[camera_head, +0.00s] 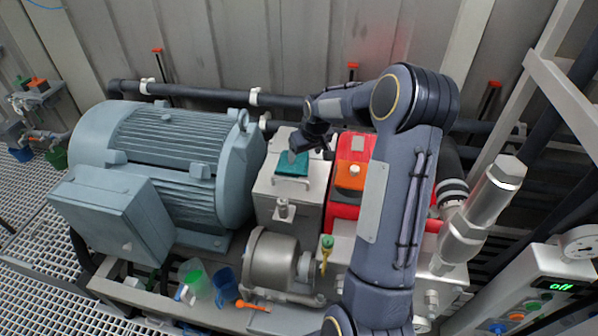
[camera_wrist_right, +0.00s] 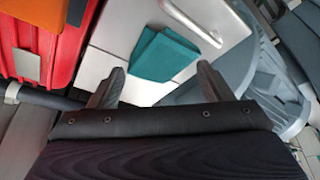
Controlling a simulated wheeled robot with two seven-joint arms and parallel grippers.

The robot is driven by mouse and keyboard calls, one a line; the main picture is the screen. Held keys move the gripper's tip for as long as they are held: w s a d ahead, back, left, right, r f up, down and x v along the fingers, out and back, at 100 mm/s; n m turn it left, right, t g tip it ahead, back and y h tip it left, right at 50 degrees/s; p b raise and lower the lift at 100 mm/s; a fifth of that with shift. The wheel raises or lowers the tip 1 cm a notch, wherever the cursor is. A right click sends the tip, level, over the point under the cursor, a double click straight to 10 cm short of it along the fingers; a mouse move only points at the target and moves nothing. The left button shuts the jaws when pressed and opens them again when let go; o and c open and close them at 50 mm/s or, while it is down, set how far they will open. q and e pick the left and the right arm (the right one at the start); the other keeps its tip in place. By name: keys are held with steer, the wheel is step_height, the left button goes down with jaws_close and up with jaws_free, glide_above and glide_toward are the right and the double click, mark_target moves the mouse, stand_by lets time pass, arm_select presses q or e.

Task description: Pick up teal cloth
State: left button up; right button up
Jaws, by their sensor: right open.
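The teal cloth (camera_head: 291,165) lies folded on top of a light metal box (camera_head: 266,190) between the big motor and a red machine. In the right wrist view the cloth (camera_wrist_right: 160,55) lies just beyond the fingertips, beside a metal handle (camera_wrist_right: 190,22). My right gripper (camera_head: 303,150) hangs over the back of the cloth; in the right wrist view its two fingers (camera_wrist_right: 160,82) are apart with nothing between them. The fingers do not visibly grip the cloth. Whether they touch the box cannot be told. My left gripper is not in view.
A grey-blue motor (camera_head: 170,160) stands left of the box. A red machine (camera_head: 342,207) with an orange item (camera_head: 350,175) stands right. A dark pipe (camera_head: 200,92) runs behind. A green cup (camera_head: 198,284), a blue cup (camera_head: 225,284) and an orange tool (camera_head: 252,305) are in front.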

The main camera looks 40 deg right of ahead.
steer(key=b, duration=0.4)
glide_toward(298, 174)
steer(key=x, duration=0.4)
steer(key=shift+w+f, duration=0.2)
steer(key=shift+f, duration=0.15)
steer(key=shift+b+x, duration=0.7)
steer(key=shift+x, duration=0.1)
jaws_close()
stand_by(0.4)
step_height(298, 174, up, 12)
steer(key=p, duration=0.7)
